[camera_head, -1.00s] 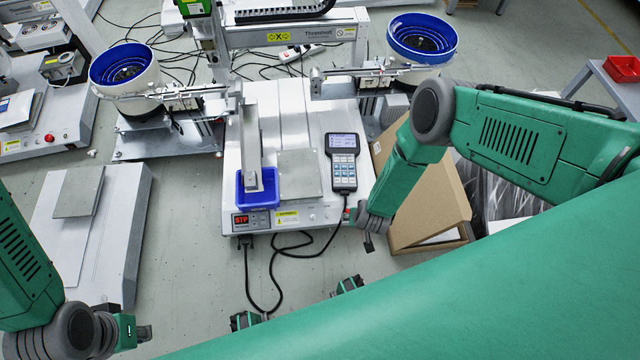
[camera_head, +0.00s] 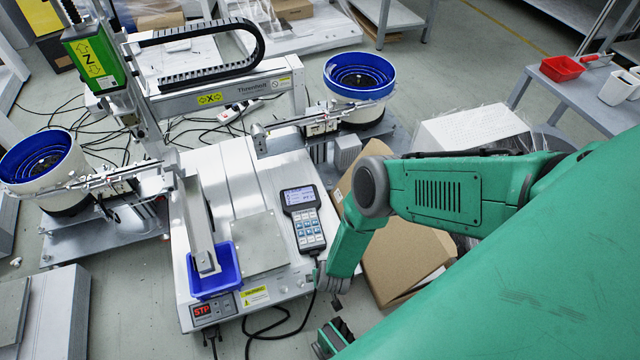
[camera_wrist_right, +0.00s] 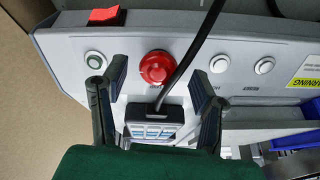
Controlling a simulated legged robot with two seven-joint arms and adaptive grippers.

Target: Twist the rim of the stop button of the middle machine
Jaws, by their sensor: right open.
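The middle machine (camera_head: 232,190) stands at the centre left of the head view, with a blue tray and a red STP display at its front. Its round red stop button (camera_wrist_right: 156,67) shows in the right wrist view on the light grey panel. My right gripper (camera_head: 333,287) is at the machine's front right corner. In the right wrist view it is open (camera_wrist_right: 158,80), with one finger on each side of the button and no visible contact. The button is not clearly visible in the head view. My left gripper is out of view.
A black cable (camera_wrist_right: 190,55) passes close to the button's right side. A red switch (camera_wrist_right: 103,15) and white buttons (camera_wrist_right: 219,64) flank the button.

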